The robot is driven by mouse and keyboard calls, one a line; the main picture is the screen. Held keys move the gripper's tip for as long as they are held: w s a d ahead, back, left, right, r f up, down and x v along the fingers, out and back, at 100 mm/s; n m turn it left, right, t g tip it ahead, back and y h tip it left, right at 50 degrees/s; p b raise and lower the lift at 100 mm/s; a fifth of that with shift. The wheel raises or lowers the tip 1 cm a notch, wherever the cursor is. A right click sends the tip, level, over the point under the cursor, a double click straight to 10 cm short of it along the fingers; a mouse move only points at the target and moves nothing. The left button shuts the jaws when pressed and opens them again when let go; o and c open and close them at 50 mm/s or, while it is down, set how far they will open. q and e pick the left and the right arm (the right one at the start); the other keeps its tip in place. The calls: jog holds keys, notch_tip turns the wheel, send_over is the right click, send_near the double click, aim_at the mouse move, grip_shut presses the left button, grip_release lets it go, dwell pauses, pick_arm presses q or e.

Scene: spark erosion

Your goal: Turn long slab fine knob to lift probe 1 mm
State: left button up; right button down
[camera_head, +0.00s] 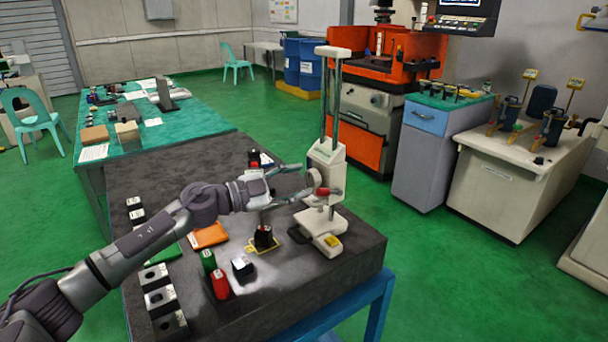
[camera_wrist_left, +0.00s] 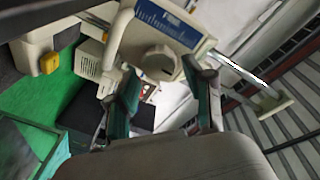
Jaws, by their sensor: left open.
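A white probe stand (camera_head: 326,165) with two tall metal columns stands on the right part of the dark slab (camera_head: 345,262). A pale round knob (camera_head: 315,177) sits on its side facing my arm, with a red part (camera_head: 330,191) beside it. In the left wrist view the round knob (camera_wrist_left: 160,64) projects below a blue scale label (camera_wrist_left: 172,27). My left gripper (camera_head: 302,180) is open at the stand, its fingers pointing at the knob. In the left wrist view its fingertips (camera_wrist_left: 161,72) lie on either side of the knob; contact cannot be told. The probe tip is not clear.
Red (camera_head: 220,284) and green (camera_head: 208,262) cylinders, a dark block on a yellow plate (camera_head: 263,246) and an orange tray (camera_head: 208,236) lie on the slab. A green-topped bench (camera_head: 185,122) stands behind.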

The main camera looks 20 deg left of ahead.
pick_arm(q)
jog(key=shift+x, duration=1.05)
jog(key=shift+s, duration=0.1)
jog(key=c, duration=0.9)
jog(key=shift+o, duration=0.2)
jog(key=shift+r+m+g+p, duration=0.2)
jog(key=shift+m+g+p, duration=0.1)
jog(key=shift+m+p, duration=1.45)
jog(key=m+y+p, duration=0.1)
jog(key=m+p, duration=0.2)
jog(key=m, duration=0.2)
jog(key=shift+d, duration=0.1)
jog(key=m+y+p, duration=0.1)
jog(key=m+p, duration=0.1)
jog(key=m, duration=0.3)
jog(key=shift+s+f, duration=0.1)
jog(key=m+t+y+p, duration=0.1)
jog(key=m+p, duration=0.1)
jog(key=m, duration=0.2)
jog(key=shift+d+f, duration=0.1)
jog(key=shift+f, duration=0.05)
jog(key=shift+m, duration=0.25)
